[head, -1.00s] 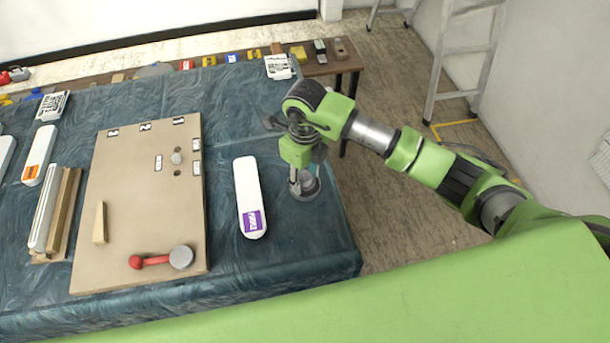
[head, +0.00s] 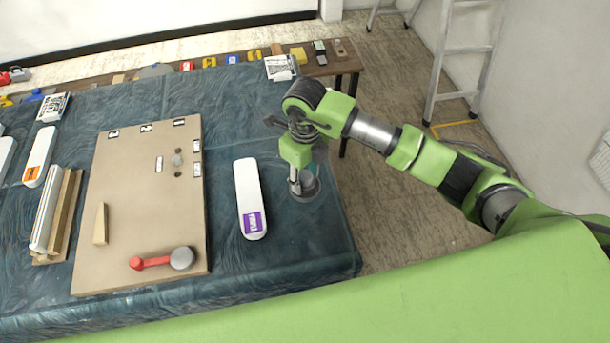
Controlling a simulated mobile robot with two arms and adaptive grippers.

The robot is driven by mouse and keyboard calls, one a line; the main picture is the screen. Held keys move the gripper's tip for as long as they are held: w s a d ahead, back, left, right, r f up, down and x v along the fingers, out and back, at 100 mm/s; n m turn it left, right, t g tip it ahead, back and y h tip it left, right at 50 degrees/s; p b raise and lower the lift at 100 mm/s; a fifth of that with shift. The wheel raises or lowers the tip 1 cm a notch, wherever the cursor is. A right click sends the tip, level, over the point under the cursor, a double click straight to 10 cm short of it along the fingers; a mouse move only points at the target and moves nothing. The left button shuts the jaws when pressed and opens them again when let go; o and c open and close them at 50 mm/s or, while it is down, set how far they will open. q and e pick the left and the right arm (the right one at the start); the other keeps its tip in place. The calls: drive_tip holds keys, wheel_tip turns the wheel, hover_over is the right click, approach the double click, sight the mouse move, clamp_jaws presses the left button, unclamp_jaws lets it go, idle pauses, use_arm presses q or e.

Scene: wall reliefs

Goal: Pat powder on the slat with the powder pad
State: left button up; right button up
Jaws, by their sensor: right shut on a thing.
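My right gripper (head: 297,183) points down at the right side of the cloth-covered table. It is shut on what looks like the powder pad, mostly hidden by the fingers. A grey round piece (head: 308,193) shows right under the fingertips; I cannot tell whether it is the pad or a dish beneath it. A long white round-ended slat (head: 247,190) with a purple label lies flat on the cloth, just left of the gripper and apart from it. Another white slat (head: 40,150) with an orange label lies at the far left. My left gripper is out of view.
A tan board (head: 140,215) left of the purple-labelled slat carries a wooden wedge (head: 101,224) and a red-handled grey disc (head: 181,258). A white bar (head: 45,222) lies by wooden strips at left. Small items line a back table (head: 345,63). A ladder (head: 463,50) stands at right.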

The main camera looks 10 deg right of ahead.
sight(305, 175)
drive_tip(key=shift+r+p, duration=1.6)
drive_tip(key=shift+r, duration=1.45)
